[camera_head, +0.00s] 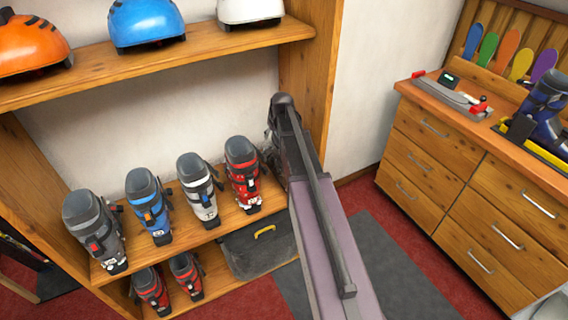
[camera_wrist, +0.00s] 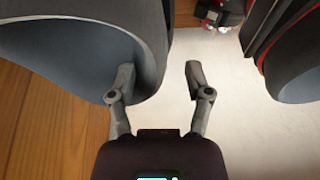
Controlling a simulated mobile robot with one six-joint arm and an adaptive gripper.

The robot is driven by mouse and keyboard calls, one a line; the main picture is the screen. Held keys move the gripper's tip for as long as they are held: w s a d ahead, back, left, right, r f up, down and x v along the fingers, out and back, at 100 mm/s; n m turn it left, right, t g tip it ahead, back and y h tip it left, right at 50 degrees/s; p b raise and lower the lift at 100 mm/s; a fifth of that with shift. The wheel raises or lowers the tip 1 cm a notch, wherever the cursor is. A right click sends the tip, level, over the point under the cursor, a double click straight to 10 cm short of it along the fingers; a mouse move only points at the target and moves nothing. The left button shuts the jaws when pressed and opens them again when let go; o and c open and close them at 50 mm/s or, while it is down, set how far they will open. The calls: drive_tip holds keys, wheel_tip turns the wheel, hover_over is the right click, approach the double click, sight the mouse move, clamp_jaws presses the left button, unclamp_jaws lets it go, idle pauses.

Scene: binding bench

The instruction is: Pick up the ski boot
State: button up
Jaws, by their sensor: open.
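Ski boots stand in a row on the middle shelf in the head view: grey (camera_head: 95,232), blue (camera_head: 149,207), white (camera_head: 198,188) and red (camera_head: 243,180). My gripper (camera_wrist: 160,80) is open and empty in the wrist view. In the head view my arm reaches to just right of the red boot and mostly hides the gripper. In the wrist view a large dark boot cuff (camera_wrist: 75,45) fills the upper left, and the left finger overlaps its edge. Contact cannot be told. Another dark boot part with red trim (camera_wrist: 297,60) is at the right, apart from the fingers.
Two more red boots (camera_head: 152,291) stand on the lower shelf, beside a dark case (camera_head: 258,252). Helmets (camera_head: 146,24) sit on the upper shelf (camera_head: 200,52). A shelf side panel (camera_head: 308,75) is close to my arm. A drawer bench (camera_head: 455,160) at right carries another blue boot (camera_head: 543,108).

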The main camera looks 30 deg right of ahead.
drive_tip(key=shift+c, duration=0.3)
clamp_jaws()
drive_tip(key=shift+r, duration=0.2)
idle(0.4)
drive_tip(key=shift+r+p, duration=1.65)
drive_tip(key=shift+p, duration=0.25)
drive_tip(key=s+a+r+p, duration=0.1)
drive_tip(key=s+a, duration=0.3)
drive_tip(key=s, duration=1.1)
drive_tip(key=shift+s+r, duration=0.15)
drive_tip(key=shift+s, duration=0.1)
